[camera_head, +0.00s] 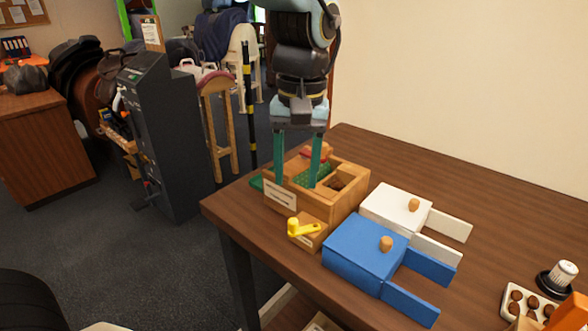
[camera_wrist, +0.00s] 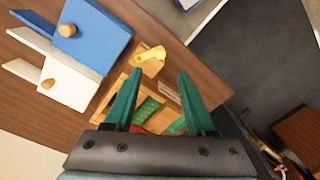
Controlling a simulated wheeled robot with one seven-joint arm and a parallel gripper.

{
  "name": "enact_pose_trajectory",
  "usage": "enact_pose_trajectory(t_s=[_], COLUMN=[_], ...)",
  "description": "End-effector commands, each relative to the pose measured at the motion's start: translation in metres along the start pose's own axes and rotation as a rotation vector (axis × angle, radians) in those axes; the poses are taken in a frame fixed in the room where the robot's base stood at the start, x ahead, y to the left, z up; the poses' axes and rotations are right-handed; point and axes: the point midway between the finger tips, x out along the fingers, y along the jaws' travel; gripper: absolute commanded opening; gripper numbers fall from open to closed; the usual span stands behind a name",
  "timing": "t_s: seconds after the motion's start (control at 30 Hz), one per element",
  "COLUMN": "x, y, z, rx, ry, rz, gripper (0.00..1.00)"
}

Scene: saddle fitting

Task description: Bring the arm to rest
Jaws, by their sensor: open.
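My gripper (camera_head: 298,160) is open, with its two green fingers pointing down over a wooden box (camera_head: 341,207) on the table. It also shows in the wrist view (camera_wrist: 156,85), fingers apart, with nothing seen between them but the box beyond. The box has compartments, a label on its front and green and red pieces inside. In the head view the fingers overlap the box, and I cannot tell whether the tips are inside it or above it. My arm reaches down from the top of the head view.
A brown table (camera_head: 480,180) carries a blue box (camera_head: 362,250) and a white box (camera_head: 392,206), each with a wooden knob and flat arms. A yellow piece (camera_head: 302,228) sits on a small block before the wooden box. A tray of brown balls (camera_head: 526,304) lies at right.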

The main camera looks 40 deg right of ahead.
Motion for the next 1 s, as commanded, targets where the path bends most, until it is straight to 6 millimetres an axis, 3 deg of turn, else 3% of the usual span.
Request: enact_pose_trajectory(t_s=[0.27, 0.37, 0.47, 0.67, 0.87, 1.0], x=[0.001, 0.003, 0.010, 0.030, 0.049, 0.062], y=[-0.001, -0.014, -0.046, -0.141, -0.232, -0.286], z=[0.000, -0.004, -0.011, -0.015, 0.007, 0.036], rx=[-0.002, -0.024, -0.074, -0.219, -0.365, -0.468], ry=[0.000, 0.001, 0.006, 0.028, 0.060, 0.083], rz=[0.000, 0.003, 0.012, 0.030, 0.036, 0.030], gripper=[0.55, 0.55, 0.55, 0.55, 0.55, 0.55])
